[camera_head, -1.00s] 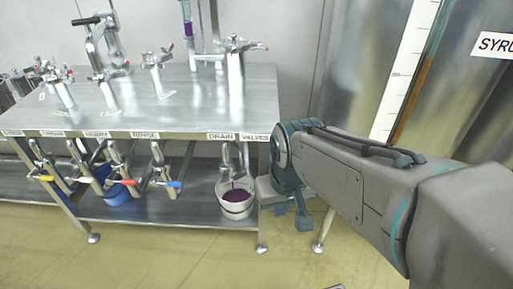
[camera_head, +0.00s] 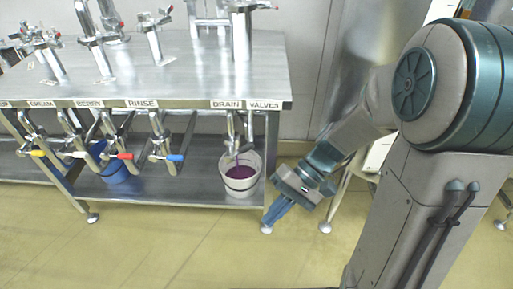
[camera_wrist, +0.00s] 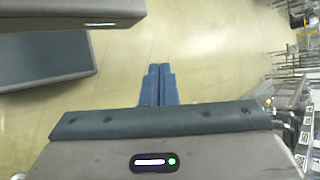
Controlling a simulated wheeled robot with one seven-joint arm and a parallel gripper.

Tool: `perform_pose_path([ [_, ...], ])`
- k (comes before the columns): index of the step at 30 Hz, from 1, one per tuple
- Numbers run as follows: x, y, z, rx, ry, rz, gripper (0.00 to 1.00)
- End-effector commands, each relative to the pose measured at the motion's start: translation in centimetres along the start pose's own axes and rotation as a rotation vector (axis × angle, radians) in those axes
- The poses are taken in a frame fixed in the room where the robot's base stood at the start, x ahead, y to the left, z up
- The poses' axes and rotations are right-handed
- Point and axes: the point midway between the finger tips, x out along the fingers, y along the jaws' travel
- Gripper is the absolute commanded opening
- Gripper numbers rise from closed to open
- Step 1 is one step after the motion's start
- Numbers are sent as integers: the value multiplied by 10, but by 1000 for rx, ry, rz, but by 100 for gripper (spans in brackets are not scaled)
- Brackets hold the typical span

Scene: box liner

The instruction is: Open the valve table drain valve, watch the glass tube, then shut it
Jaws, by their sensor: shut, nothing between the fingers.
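The valve table (camera_head: 190,82) stands at the left and middle of the head view. The drain valve (camera_head: 233,128) hangs under its front edge, below the label DRAIN (camera_head: 226,104). Purple liquid runs from it into a white bucket (camera_head: 240,187) on the lower shelf. The glass tube is out of the head view. My gripper (camera_head: 275,214) is right of the bucket, in front of the table's right leg, pointing down and left. It is shut and empty, apart from the valve. In the wrist view its blue fingers (camera_wrist: 158,84) are together over bare floor.
Valves with a yellow handle (camera_head: 38,153), a red handle (camera_head: 122,156) and a blue handle (camera_head: 174,158) hang left of the drain valve. A blue bucket (camera_head: 115,172) stands on the shelf. The floor (camera_head: 180,250) in front is clear.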

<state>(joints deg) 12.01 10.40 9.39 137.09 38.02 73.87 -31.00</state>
Motion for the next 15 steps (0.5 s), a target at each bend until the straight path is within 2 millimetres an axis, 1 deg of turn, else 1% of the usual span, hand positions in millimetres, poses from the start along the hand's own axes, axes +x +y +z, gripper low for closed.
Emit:
perform_pose_path([
  [1,14,5,-13,3,-33,-93,0],
  [5,29,0,-40,-19,-77,-348,0],
  [6,32,-1,-49,-24,-80,-431,0],
  [8,35,-2,-64,-34,-78,-553,0],
  [11,35,0,-90,-49,-47,-761,0],
  [14,32,7,-119,-60,15,-968,0],
  [15,30,12,-131,-62,48,-1049,0],
])
